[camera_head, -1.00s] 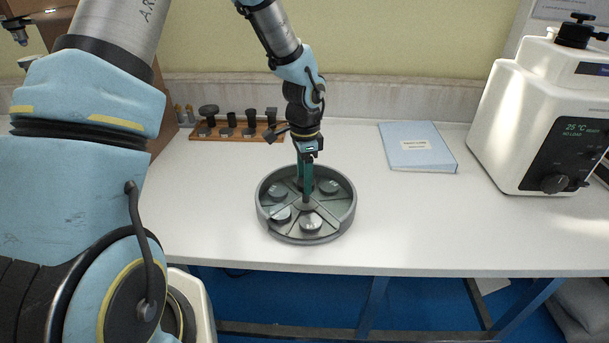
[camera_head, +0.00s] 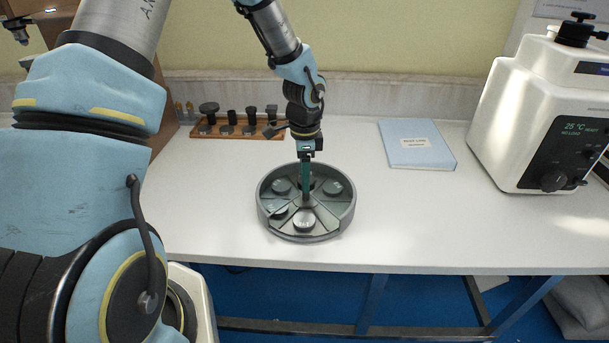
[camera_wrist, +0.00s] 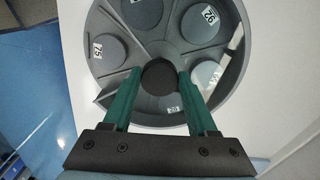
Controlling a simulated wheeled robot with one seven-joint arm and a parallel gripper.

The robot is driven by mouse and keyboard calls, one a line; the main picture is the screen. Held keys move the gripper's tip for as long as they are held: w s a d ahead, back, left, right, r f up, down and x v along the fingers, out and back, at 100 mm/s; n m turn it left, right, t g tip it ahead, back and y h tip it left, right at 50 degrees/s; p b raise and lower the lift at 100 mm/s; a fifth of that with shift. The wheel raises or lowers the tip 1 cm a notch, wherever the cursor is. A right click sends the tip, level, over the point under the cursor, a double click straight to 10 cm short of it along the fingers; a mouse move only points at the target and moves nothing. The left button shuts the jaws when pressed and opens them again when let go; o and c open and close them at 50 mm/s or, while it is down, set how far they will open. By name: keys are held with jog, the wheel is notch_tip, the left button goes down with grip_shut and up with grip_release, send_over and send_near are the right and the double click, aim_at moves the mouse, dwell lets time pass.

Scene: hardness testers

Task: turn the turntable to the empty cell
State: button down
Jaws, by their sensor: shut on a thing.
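The round grey turntable (camera_head: 348,216) stands on the white bench with several metal discs in its wedge-shaped cells. In the wrist view, the turntable (camera_wrist: 92,25) shows a dark round hub knob (camera_wrist: 160,77) at its centre. My gripper (camera_wrist: 161,76) has its green fingers on either side of this knob, shut on it. In the head view my gripper (camera_head: 306,196) points straight down at the turntable's middle. One disc (camera_wrist: 201,22) bears the number 92. A shiny disc (camera_wrist: 207,74) lies right of the knob. Fingers and hub hide some cells, so I cannot tell which is empty.
A wooden rack (camera_head: 236,132) with dark parts stands behind, to the left. A blue folder (camera_head: 416,146) lies back right. A white tester (camera_head: 535,110) stands at the far right. The bench around the turntable is clear; its front edge is close.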

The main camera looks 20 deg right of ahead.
jog(key=shift+d, duration=0.1)
jog(key=shift+c, duration=1)
grip_release()
notch_tip(320, 180, up, 11)
jog(key=b, duration=0.1)
jog(key=shift+b, duration=0.35)
jog(key=shift+f, duration=0.1)
